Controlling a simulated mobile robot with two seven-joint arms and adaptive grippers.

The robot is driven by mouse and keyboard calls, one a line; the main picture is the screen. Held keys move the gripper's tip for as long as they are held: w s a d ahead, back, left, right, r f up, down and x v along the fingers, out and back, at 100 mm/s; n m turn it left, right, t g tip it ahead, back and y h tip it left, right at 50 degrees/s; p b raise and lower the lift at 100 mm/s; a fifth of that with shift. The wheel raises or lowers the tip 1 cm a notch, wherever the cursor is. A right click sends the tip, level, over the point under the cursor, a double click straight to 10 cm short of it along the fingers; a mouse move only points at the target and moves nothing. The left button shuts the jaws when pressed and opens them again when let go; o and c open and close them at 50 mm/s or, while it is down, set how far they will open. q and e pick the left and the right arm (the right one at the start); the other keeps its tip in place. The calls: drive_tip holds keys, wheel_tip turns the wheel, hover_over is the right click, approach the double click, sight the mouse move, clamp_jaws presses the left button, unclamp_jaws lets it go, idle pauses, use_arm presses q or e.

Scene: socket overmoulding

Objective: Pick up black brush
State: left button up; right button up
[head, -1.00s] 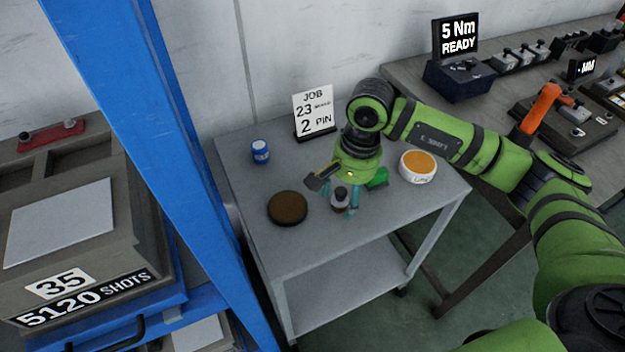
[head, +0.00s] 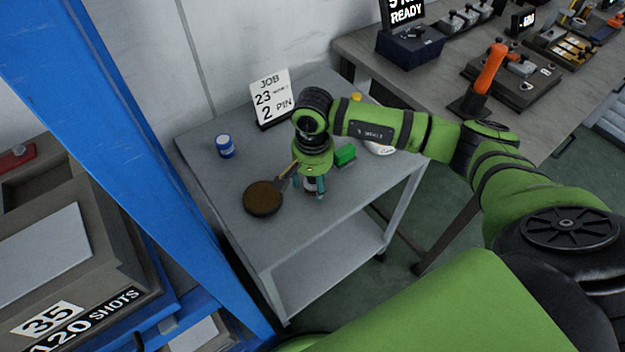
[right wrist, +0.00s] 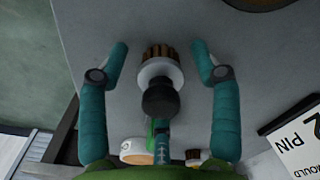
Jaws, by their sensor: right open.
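The brush (right wrist: 160,72) has a black knob, a white collar and brown bristles in the right wrist view. It stands on the grey cart top (head: 222,185). In the head view only a small part of the brush (head: 310,185) shows, between the fingers. My right gripper (right wrist: 160,50) is open, with one teal finger on each side of the brush and a gap on both sides. In the head view the right gripper (head: 309,188) points down at the cart from above. My left gripper is not in view.
A round brown dish (head: 263,198) and a tool with a yellowish handle (head: 287,173) lie left of the gripper. A green block (head: 345,155) and a partly hidden white tub (head: 380,150) are to the right.

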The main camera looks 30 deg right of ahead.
drive_tip(key=c, duration=1.1)
drive_tip(key=shift+c, duration=0.7)
drive_tip(key=shift+w+r, duration=0.1)
drive_tip(key=shift+r, duration=0.5)
wheel_tip(320, 180, up, 2)
drive_tip(key=shift+r+b, duration=0.25)
drive_tip(key=shift+b, duration=0.4)
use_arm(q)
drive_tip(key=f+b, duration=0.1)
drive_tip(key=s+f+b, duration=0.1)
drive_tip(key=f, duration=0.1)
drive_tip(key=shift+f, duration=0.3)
use_arm(e)
drive_tip(key=s+d+r, duration=0.4)
drive_tip(key=s+r, duration=0.3)
drive_tip(key=s, duration=0.4)
drive_tip(key=shift+d+r, duration=0.2)
drive_tip(key=shift+d, duration=0.05)
